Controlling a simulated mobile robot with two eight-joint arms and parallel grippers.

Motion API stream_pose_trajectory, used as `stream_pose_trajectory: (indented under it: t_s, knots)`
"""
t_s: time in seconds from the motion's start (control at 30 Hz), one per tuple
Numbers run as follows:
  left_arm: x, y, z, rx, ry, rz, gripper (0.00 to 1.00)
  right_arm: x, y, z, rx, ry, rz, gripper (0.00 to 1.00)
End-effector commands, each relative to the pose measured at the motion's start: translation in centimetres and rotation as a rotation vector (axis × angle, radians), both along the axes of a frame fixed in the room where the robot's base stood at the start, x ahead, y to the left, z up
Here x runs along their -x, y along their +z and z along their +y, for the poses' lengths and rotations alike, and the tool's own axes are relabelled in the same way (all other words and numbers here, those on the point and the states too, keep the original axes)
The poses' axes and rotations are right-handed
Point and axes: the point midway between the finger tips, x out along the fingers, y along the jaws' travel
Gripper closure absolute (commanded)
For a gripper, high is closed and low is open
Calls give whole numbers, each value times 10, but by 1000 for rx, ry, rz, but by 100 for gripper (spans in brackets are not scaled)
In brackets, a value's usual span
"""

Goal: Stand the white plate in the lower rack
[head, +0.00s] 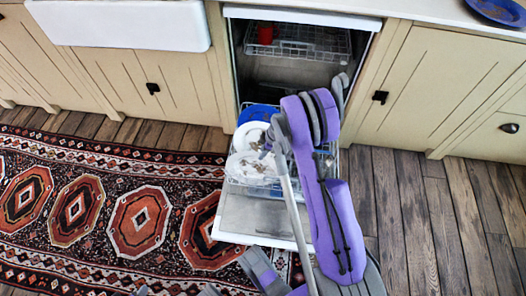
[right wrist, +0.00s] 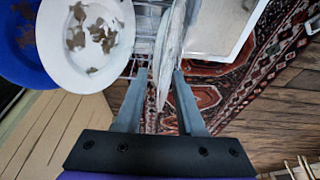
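A white plate (right wrist: 168,50) stands nearly edge-on between the fingers of my right gripper (right wrist: 160,75) in the right wrist view. The fingers are apart on either side of its rim, with a gap visible on the left side. In the head view the right gripper (head: 270,146) is over the pulled-out lower rack (head: 262,190), where a white plate with brown stains (head: 250,168) shows. Another brown-stained white plate (right wrist: 88,38) is beside it in the wrist view. Only grey parts, perhaps of my left gripper, show at the bottom edge of the head view.
A blue plate (right wrist: 28,45) stands behind the stained plate. The dishwasher door (head: 255,220) is folded down under the rack. The upper rack (head: 305,42) holds a red cup (head: 265,34). A patterned rug (head: 110,210) covers the floor at left; the wooden floor at right is clear.

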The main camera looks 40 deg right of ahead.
Motion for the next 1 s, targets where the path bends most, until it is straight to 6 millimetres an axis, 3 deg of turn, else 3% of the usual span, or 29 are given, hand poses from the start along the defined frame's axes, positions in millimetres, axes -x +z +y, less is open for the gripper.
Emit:
stream_pose_trajectory:
  t_s: [0.33, 0.7, 1.0]
  knots:
    - [0, 3, 0, 0, 0, -1, 50, 2, 8, -2, 1, 0, 1, 62]
    - [2, 24, 0, 0, 0, -8, 50, 21, 77, -13, 0, -1, 0, 62]
    - [2, 30, 0, 0, 0, -11, 50, 29, 103, -17, 0, -1, 0, 62]
